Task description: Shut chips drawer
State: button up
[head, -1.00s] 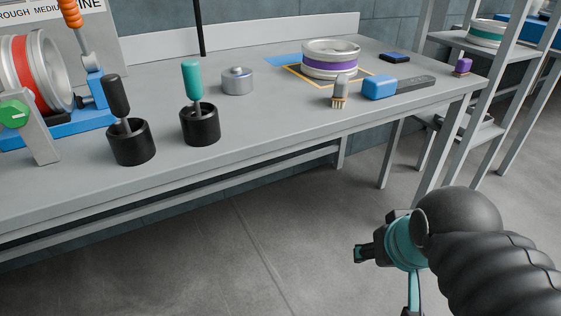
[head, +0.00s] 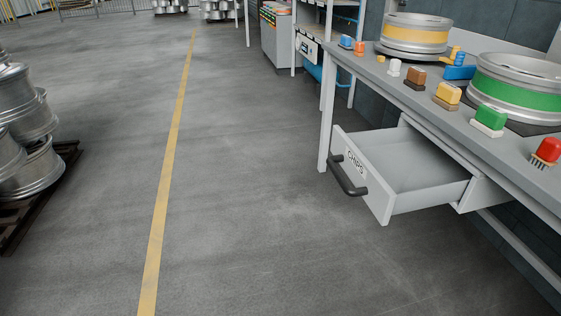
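The chips drawer (head: 379,202) hangs open under the workbench at the right of the head view. It is a light grey box, pulled well out, and looks empty inside. Its front carries a "CHIPS" label (head: 356,164) and a dark bar handle (head: 345,176). The handle faces left, toward the open floor. My gripper is not in this view.
The workbench (head: 455,122) holds a yellow-banded wheel (head: 415,38), a green-banded wheel (head: 515,95) and several small brushes and blocks. A bench leg (head: 326,125) stands just behind the drawer. Stacked wheels (head: 22,130) on a dark pallet (head: 40,200) are at left. Floor between is clear.

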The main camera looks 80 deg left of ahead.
aim_at(395, 171)
jog(key=u, duration=2.55)
